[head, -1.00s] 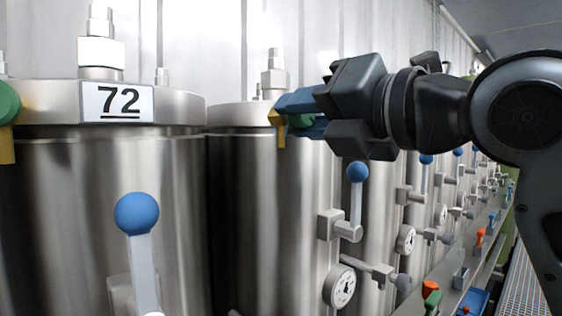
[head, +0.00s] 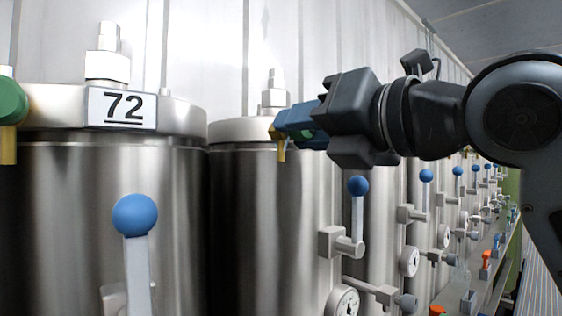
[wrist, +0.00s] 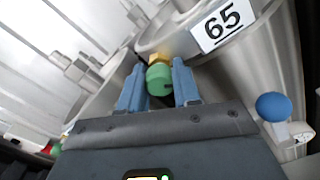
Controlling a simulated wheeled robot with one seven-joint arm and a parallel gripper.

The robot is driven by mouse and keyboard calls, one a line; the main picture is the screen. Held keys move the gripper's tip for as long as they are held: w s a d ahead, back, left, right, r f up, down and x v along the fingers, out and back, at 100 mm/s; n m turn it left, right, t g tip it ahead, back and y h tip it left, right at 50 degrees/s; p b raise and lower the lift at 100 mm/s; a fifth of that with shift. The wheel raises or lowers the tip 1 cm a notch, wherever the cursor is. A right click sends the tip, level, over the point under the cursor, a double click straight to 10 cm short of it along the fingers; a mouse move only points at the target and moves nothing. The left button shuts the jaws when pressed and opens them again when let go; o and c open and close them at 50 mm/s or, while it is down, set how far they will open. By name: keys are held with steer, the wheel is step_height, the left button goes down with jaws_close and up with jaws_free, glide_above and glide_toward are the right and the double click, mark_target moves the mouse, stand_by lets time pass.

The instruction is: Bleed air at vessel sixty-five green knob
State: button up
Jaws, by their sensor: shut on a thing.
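Vessel sixty-five is a steel cylinder; its lid (wrist: 165,35) and white 65 plate (wrist: 222,25) show in the wrist view. Its green knob (wrist: 158,80), with a yellow fitting (wrist: 160,60) behind it, is left of the plate. My gripper (wrist: 158,88) is shut on the knob, one blue finger on each side. In the head view my gripper (head: 300,124) is at the upper front of the vessel (head: 265,220) right of vessel 72. There the fingers hide most of the knob, and the yellow spout (head: 281,150) hangs below them.
Vessel 72 (head: 85,220) stands at the left, with its own green knob (head: 12,102) and a blue-balled lever (head: 135,216). More blue-balled levers (head: 358,186), gauges (head: 344,302) and valves line the row to the right. A narrow walkway (head: 535,290) runs along the right.

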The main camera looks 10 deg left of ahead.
steer(key=shift+f, duration=0.1)
stand_by(0.3)
steer(key=shift+m+p, duration=0.4)
steer(key=shift+m, duration=0.4)
steer(key=m+p, duration=0.1)
steer(key=m, duration=0.1)
steer(key=shift+m, duration=0.3)
steer(key=m+p, duration=0.1)
steer(key=m, duration=0.1)
steer(key=shift+m, duration=0.4)
steer(key=shift+m+p, duration=0.45)
steer(key=shift+m, duration=0.35)
steer(key=m+p, duration=0.2)
steer(key=shift+r+m, duration=0.2)
steer(key=shift+m, duration=0.2)
steer(key=shift+f+m, duration=0.15)
steer(key=shift+m, duration=0.65)
steer(key=o, duration=1)
